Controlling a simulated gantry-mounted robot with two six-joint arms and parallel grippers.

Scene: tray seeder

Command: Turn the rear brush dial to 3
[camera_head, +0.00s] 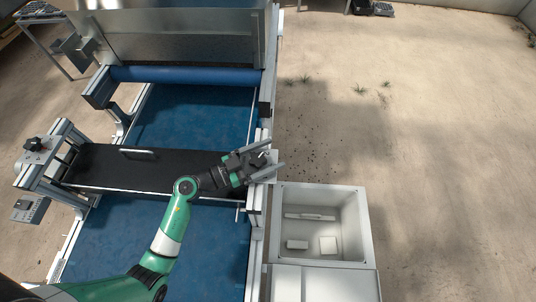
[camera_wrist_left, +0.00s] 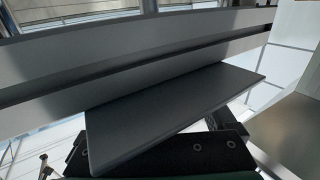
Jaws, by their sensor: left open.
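My left gripper (camera_head: 274,157) is open at the right end of the black brush cover (camera_head: 125,168), over the machine's right side rail. No object shows between its fingers. I cannot make out a dial at the gripper; the gripper and wrist hide part of that rail end. A black knob (camera_head: 33,144) sits on a bracket at the cover's left end, far from the gripper. I cannot tell whether it is the rear brush dial, and no number on it is readable. The left wrist view shows a grey slotted rail (camera_wrist_left: 140,62) close up and no dial. My right gripper is not in view.
A white open bin (camera_head: 320,266) with several pale pieces stands right of the machine, near the gripper. A blue belt (camera_head: 195,117) runs under the cover. A blue roller (camera_head: 185,76) and metal hopper (camera_head: 165,35) are at the back. A small control box (camera_head: 27,210) hangs at the left.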

